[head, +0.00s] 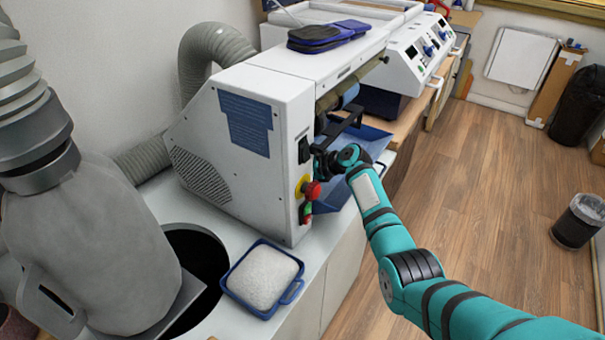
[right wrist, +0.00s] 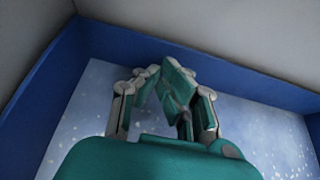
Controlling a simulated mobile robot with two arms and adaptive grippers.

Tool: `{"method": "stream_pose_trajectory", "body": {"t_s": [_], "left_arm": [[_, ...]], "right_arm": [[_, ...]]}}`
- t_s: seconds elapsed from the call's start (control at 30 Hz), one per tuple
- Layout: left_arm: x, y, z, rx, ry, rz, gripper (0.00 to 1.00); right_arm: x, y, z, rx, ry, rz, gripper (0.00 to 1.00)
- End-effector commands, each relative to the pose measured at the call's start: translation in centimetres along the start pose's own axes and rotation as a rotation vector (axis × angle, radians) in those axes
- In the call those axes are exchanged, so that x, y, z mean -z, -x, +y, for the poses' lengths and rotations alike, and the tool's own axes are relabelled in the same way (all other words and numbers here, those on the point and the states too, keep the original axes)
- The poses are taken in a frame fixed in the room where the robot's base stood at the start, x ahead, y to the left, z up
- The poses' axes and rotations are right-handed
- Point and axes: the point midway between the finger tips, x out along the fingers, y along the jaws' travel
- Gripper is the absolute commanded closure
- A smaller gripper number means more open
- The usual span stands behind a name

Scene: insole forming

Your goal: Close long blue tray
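The long blue tray (head: 372,137) sticks out from under the rollers on the front of the white machine (head: 275,100), on both sides of my right gripper. My right gripper (head: 322,160) is at the machine front over the tray, partly hidden by its own wrist. In the right wrist view the gripper (right wrist: 158,72) has its fingertips together, with nothing seen between them. The tray's blue wall (right wrist: 240,80) rises behind the fingers, and its pale speckled floor lies below them. Contact with the wall cannot be told. My left gripper is not in view.
A red stop button (head: 311,189) and switches are on the machine's near end, close to my right arm. A small blue tray (head: 291,293) with white material stands on the counter. A grey hose (head: 205,50) runs behind.

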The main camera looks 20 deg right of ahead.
Motion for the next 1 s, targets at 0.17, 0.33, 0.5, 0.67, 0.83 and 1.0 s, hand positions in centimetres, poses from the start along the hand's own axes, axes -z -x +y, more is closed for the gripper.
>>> {"method": "stream_pose_trajectory", "body": {"t_s": [0.17, 0.33, 0.5, 0.67, 0.83, 1.0], "left_arm": [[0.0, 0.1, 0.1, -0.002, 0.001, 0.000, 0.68], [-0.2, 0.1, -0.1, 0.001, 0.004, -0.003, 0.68], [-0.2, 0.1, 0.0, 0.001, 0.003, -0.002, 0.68], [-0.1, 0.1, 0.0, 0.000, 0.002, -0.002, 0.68], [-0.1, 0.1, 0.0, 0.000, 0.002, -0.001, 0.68], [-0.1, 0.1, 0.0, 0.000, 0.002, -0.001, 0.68]], "right_arm": [[-0.6, -0.1, 0.2, -0.003, 0.003, -0.009, 1.00], [-0.7, 0.0, 0.2, -0.004, 0.003, -0.011, 1.00], [-0.6, 1.1, 0.2, -0.002, 0.003, -0.012, 1.00], [-0.3, 3.8, 0.0, 0.000, 0.003, -0.009, 1.00], [-0.1, 7.4, -0.1, 0.002, 0.003, -0.006, 1.00], [0.0, 10.5, -0.2, 0.003, 0.001, -0.004, 1.00]]}}
